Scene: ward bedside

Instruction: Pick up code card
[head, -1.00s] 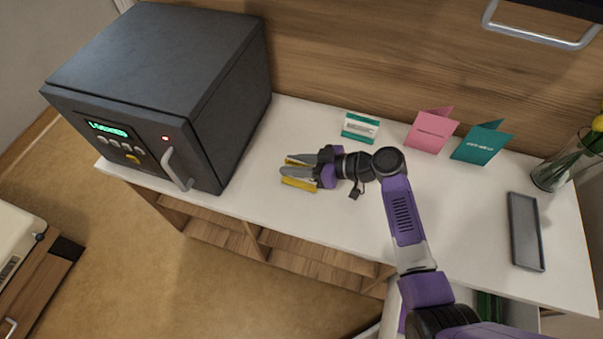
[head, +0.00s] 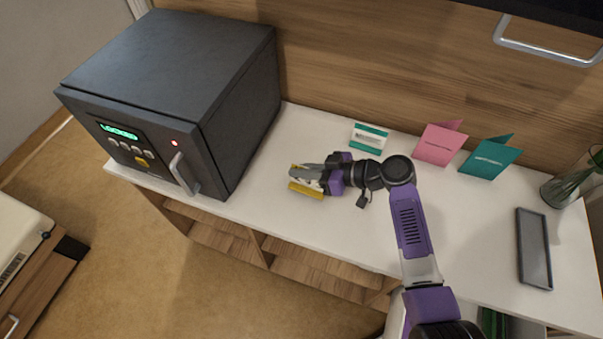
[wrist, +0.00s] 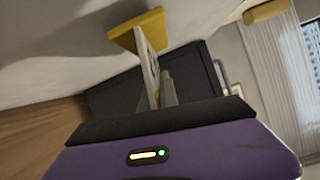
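The code card appears to be the white card with yellow bands (head: 306,191) at my gripper, above the middle-left of the white counter. My gripper (head: 304,174) points left, and its grey fingers look closed together on the card's white middle. In the wrist view the card (wrist: 149,66) shows nearly edge-on against a grey finger, with a yellow band (wrist: 138,32) at its far end. The fingers cover much of the card in the head view. I cannot tell whether it touches the counter.
A dark safe (head: 170,70) with a lit green display stands at left. A teal-and-white card (head: 369,137), a pink folded card (head: 438,144) and a teal folded card (head: 486,158) stand at the back. A grey tray (head: 534,250) and a glass vase (head: 562,187) are at right.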

